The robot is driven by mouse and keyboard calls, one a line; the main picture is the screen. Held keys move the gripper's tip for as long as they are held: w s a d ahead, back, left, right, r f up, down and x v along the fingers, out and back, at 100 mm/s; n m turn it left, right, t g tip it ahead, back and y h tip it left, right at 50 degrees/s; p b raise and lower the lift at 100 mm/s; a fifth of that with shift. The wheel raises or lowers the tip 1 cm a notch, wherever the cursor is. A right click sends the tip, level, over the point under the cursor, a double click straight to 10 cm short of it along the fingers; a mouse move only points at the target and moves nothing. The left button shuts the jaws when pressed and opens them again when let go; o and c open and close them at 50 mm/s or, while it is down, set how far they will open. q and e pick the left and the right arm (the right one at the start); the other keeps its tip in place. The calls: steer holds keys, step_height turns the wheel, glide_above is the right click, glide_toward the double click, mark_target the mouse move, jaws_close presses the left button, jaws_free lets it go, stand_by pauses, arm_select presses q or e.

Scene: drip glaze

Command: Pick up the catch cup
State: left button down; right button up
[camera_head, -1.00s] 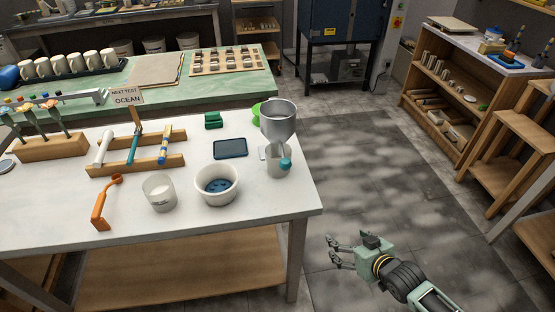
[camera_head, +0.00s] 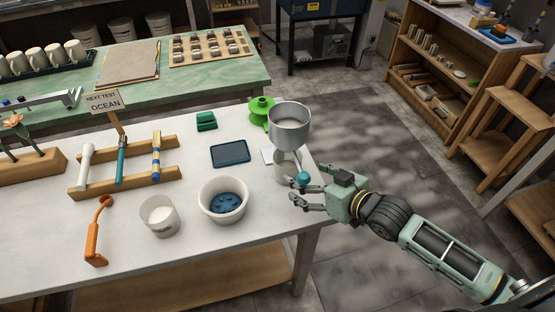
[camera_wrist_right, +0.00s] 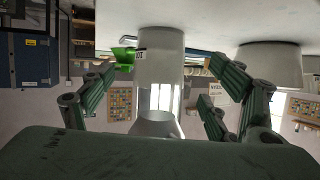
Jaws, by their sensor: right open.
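The catch cup (camera_head: 281,170) is a pale cup standing upright near the right edge of the white table. In the right wrist view, which looks upside down, the cup (camera_wrist_right: 160,62) shows between the two spread fingers. I cannot tell whether a finger touches it. My left gripper is out of view.
A white bowl of blue glaze (camera_head: 223,200) stands left of the cup. A white beaker (camera_head: 159,216), an orange tool (camera_head: 97,232), a dark tablet (camera_head: 230,153) and a green spool (camera_head: 261,109) are also on the table.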

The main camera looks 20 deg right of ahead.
mark_target(296, 173)
steer(key=shift+w+a+f, duration=0.15)
steer(key=shift+w, duration=0.25)
steer(key=p+x, duration=0.1)
steer(key=x, duration=0.1)
steer(key=shift+w+a+f, duration=0.15)
steer(key=shift+a, duration=0.05)
steer(key=x, duration=0.3)
steer(key=shift+w+f+p, duration=0.2)
steer(key=shift+p, duration=0.1)
steer(key=c, duration=1.2)
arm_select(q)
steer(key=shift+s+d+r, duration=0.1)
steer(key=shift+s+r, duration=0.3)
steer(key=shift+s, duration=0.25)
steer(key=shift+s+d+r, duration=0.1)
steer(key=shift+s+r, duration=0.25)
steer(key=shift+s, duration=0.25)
arm_select(e)
steer(key=shift+c, duration=0.7)
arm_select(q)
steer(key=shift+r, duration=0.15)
arm_select(e)
steer(key=shift+r, duration=0.1)
